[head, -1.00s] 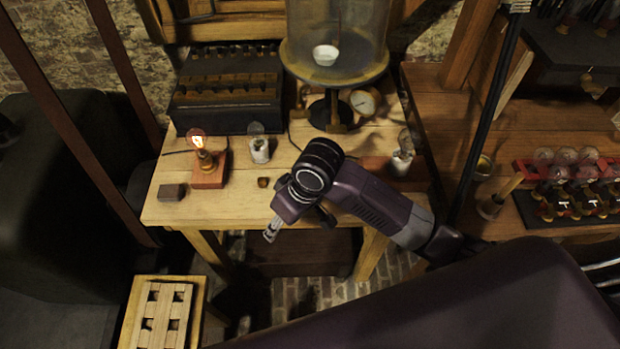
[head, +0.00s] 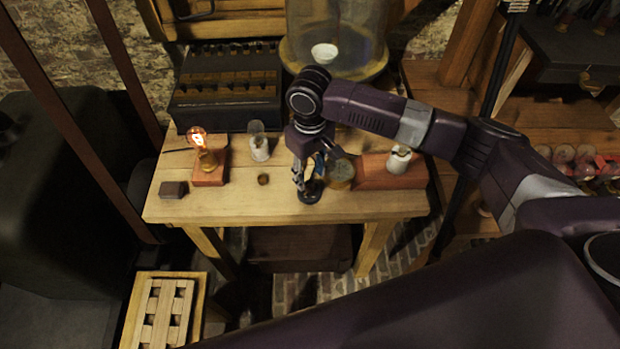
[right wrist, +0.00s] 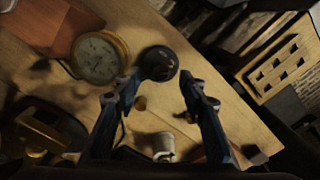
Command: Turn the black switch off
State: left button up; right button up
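The black switch (head: 312,192) is a small round black base on the front part of the wooden table, partly hidden by my right gripper in the head view. In the right wrist view the round black switch (right wrist: 158,64) lies just past and between the fingertips, with a small brass part on top. My right gripper (right wrist: 160,82) is open, its two blue fingers spread apart and nothing between them. In the head view the right gripper (head: 306,178) points down over the switch. I cannot tell whether it touches it. My left gripper is not in view.
A brass dial gauge (head: 342,172) stands just right of the switch, near a reddish block (head: 385,176). A lit bulb (head: 199,141) on a red block, a white bulb holder (head: 260,152) and a small brass knob (head: 263,180) stand left. The table's front edge is close.

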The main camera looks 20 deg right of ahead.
aim_at(310, 184)
jog(key=shift+f, duration=1.7)
jog(key=shift+c, duration=0.2)
grip_shut()
